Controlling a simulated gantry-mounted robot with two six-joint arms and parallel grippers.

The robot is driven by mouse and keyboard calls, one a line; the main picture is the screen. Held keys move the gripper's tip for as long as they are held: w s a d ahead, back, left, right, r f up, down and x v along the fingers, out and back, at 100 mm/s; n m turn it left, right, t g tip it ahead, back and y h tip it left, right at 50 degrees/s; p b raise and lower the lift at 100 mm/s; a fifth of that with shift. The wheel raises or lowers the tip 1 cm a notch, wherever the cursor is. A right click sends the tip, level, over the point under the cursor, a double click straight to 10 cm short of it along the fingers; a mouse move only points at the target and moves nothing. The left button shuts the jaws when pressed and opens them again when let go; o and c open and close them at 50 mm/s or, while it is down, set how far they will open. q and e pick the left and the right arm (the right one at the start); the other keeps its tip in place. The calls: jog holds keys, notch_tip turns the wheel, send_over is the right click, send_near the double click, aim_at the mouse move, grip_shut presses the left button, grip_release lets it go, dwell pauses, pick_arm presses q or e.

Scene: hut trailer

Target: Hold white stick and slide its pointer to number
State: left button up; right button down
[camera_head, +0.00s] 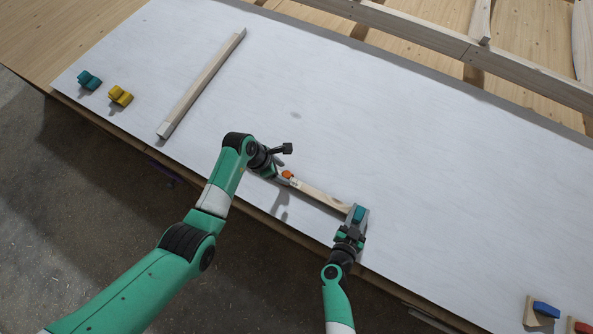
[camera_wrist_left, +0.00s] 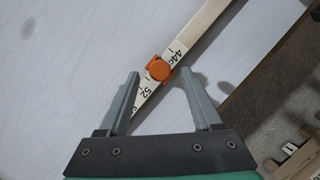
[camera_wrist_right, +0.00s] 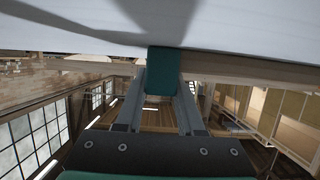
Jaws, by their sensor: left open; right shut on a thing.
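A pale stick (camera_head: 322,196) with printed numbers lies on the white tabletop near the front edge. An orange pointer (camera_head: 287,174) sits near its left end; in the left wrist view the pointer (camera_wrist_left: 159,69) is between the printed 44 and 52. My left gripper (camera_head: 277,175) is open, its fingers on either side of the stick (camera_wrist_left: 205,32) just below the pointer, apart from it. My right gripper (camera_head: 358,214) is shut on a teal piece (camera_wrist_right: 162,70) at the stick's right end. The join between teal piece and stick is hidden.
A long wooden bar (camera_head: 203,83) lies at the left of the white tabletop (camera_head: 430,170). A teal block (camera_head: 89,80) and a yellow block (camera_head: 120,96) lie at the far left. Blue (camera_head: 545,309) and red (camera_head: 582,326) pieces are at the lower right. The middle is clear.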

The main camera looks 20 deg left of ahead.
pick_arm(q)
jog(key=shift+x, duration=0.85)
grip_shut()
dwell(0.8)
